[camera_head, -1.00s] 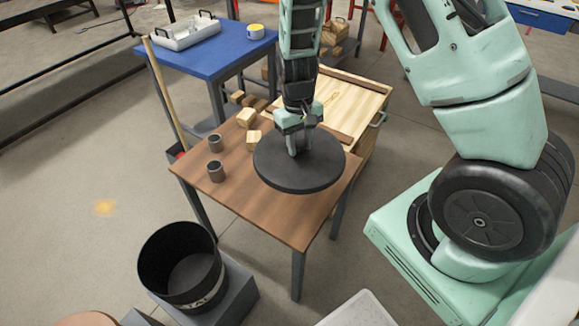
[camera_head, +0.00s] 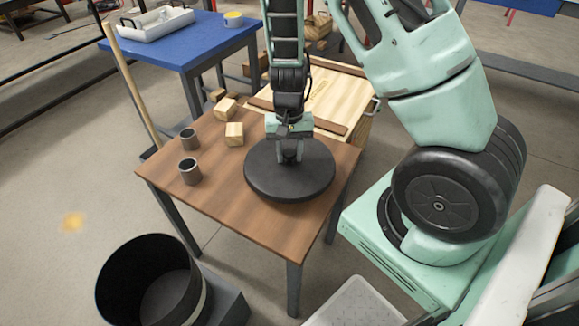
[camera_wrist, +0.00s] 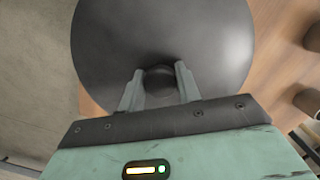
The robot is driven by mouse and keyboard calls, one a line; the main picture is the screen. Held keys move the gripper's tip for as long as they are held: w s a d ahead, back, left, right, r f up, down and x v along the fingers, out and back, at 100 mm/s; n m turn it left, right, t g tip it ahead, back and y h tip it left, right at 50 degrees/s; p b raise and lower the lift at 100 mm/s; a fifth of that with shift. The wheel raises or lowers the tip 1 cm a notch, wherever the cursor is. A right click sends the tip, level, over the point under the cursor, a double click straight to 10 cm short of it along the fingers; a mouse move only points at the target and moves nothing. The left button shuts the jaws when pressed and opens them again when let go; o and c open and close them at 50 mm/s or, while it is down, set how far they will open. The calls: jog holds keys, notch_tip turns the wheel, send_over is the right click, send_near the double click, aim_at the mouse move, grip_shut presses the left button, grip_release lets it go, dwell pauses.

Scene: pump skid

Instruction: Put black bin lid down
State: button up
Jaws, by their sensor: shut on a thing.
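The black bin lid (camera_head: 312,183) is a round dark disc at the right part of the brown wooden table, low over or on its top; I cannot tell whether it touches. My gripper (camera_head: 290,158) is above the lid's middle, shut on its knob. In the wrist view the lid (camera_wrist: 205,40) fills the upper middle, and my gripper's fingers (camera_wrist: 160,85) stand on both sides of the dark round knob (camera_wrist: 159,77). The open black bin (camera_head: 150,285) stands at the lower left, apart from the lid. The knob is hidden in the head view.
The brown table (camera_head: 250,225) has a clear front left part. Two grey cups (camera_head: 190,170) and wooden blocks (camera_head: 234,134) stand left of the lid. A wooden crate (camera_head: 325,92) is behind. A blue table (camera_head: 190,52) with a white tray (camera_head: 155,22) is at the back left.

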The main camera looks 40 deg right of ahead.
aim_at(290, 161)
jog(key=shift+f+b, duration=0.5)
jog(key=shift+f, duration=1.45)
jog(key=shift+f, duration=0.1)
jog(key=o, duration=1)
jog(key=shift+o, duration=0.2)
